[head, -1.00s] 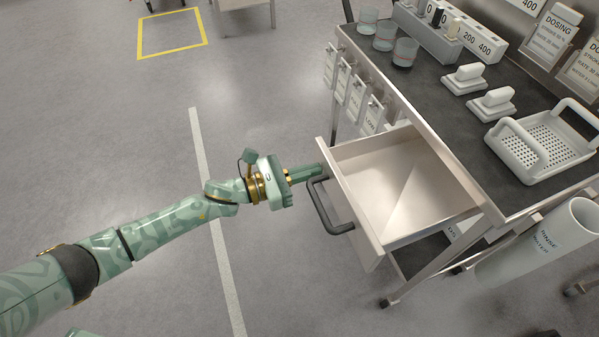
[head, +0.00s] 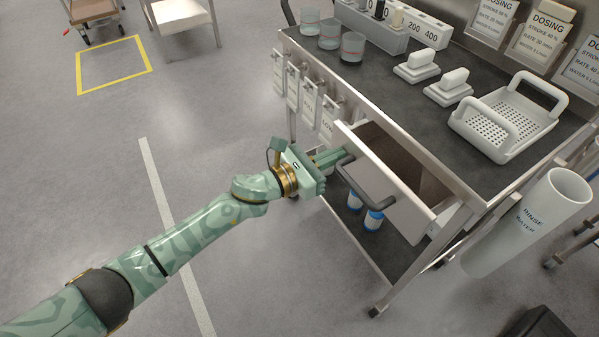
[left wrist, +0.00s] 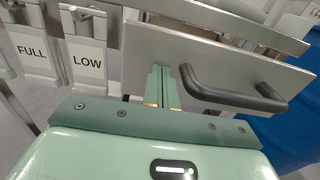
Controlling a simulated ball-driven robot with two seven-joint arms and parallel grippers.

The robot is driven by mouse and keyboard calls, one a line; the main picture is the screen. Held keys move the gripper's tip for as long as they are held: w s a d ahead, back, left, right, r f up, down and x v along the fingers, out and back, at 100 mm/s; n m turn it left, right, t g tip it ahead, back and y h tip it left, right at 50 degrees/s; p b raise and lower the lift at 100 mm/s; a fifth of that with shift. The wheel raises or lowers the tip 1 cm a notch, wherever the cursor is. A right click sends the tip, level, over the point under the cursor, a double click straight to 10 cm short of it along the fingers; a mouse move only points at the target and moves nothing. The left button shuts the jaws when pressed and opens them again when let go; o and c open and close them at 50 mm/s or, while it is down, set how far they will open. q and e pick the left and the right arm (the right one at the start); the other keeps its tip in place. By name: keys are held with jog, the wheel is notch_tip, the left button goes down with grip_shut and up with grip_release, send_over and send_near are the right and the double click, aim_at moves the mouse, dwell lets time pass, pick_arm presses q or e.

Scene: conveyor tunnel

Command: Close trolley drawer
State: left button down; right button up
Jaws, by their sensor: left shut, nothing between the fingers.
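My right gripper is not in view.
The trolley top (head: 392,98) holds beakers (head: 352,47), white blocks and a perforated basket (head: 507,122). Hanging tags (head: 309,97) line its side. Blue-capped bottles (head: 373,219) stand on the lower shelf. A rinse water tube (head: 527,222) is at the right.

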pick_arm(q)
jog(key=b+x, duration=0.2)
jog(key=x, duration=0.4)
jog(key=shift+w+d+f, duration=0.1)
jog(key=shift+d+f, duration=0.1)
jog(key=shift+w+d+b, duration=0.15)
jog(key=shift+d+b, duration=0.05)
jog(key=shift+b, duration=0.15)
jog(key=shift+r, duration=0.4)
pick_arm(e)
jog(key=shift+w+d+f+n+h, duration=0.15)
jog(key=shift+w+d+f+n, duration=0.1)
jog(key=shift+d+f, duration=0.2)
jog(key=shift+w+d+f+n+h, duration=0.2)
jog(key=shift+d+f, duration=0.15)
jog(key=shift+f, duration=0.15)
pick_arm(q)
jog(key=shift+w+d+r, duration=0.1)
